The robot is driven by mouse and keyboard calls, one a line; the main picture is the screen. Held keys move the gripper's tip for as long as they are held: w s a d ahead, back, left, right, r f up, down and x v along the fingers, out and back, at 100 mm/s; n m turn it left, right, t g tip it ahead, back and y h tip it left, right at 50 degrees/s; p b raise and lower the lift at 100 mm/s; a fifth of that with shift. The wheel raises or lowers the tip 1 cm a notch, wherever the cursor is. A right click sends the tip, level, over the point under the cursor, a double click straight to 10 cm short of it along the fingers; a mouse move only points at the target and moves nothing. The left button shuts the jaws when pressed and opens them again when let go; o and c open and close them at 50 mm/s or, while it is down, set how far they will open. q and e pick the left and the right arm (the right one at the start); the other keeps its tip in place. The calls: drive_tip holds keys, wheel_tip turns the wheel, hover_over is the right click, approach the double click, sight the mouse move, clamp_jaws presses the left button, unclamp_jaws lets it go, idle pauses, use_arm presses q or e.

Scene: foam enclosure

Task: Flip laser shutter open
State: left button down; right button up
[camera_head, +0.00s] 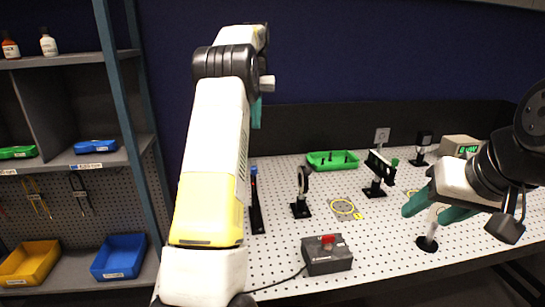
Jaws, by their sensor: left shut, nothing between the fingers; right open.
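A dark box (327,262) with a red switch (328,240) on top stands near the front of the white perforated table, with a cable at its left. I cannot tell whether it is the laser shutter or which way the switch is set. Black optic mounts (302,192) and (380,170) stand behind it. My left gripper (256,112) is shut and empty, raised above the back of the table and mostly hidden behind my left arm. My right gripper (424,212) is open and empty at the right, above a short post (429,238), away from the box.
A green tray (333,166) lies at the back of the table (290,240). A yellow cable coil (342,207) lies in the middle. An instrument with a green display (460,146) stands at the back right. Shelves with a blue bin (119,257) and yellow bin (30,266) stand left.

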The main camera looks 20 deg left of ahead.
use_arm(q)
drive_tip(key=shift+f, duration=0.1)
approach(254, 178)
drive_tip(key=shift+w+f, duration=0.8)
drive_tip(key=shift+f, duration=1.6)
drive_tip(key=shift+a, duration=0.15)
